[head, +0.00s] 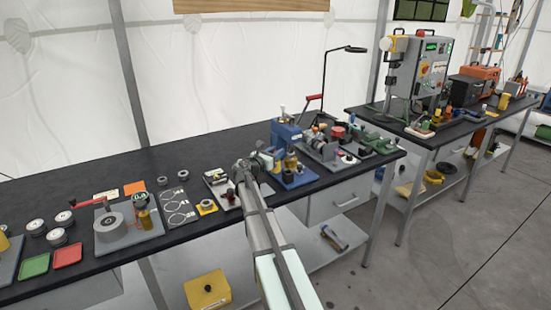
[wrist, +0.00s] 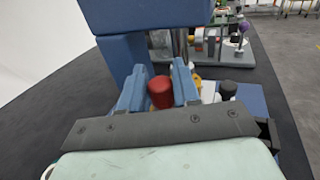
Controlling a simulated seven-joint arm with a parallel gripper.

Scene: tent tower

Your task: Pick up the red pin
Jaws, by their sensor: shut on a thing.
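The red pin (wrist: 160,92) shows in the wrist view as a short, rounded red piece between two blue-grey fingers. My gripper (wrist: 160,88) is shut on it, with one finger on each side. The pin's lower part is hidden behind the gripper's dark front plate. In the head view my gripper (head: 250,166) is over the dark bench, just left of the blue press. I cannot make out the pin there.
The blue press (head: 286,133) stands close beside my gripper; its body (wrist: 150,18) fills the top of the wrist view. Several fixtures crowd the dark bench (head: 180,149) to the right. A grey tray (head: 217,179) lies to the left. The bench's back is clear.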

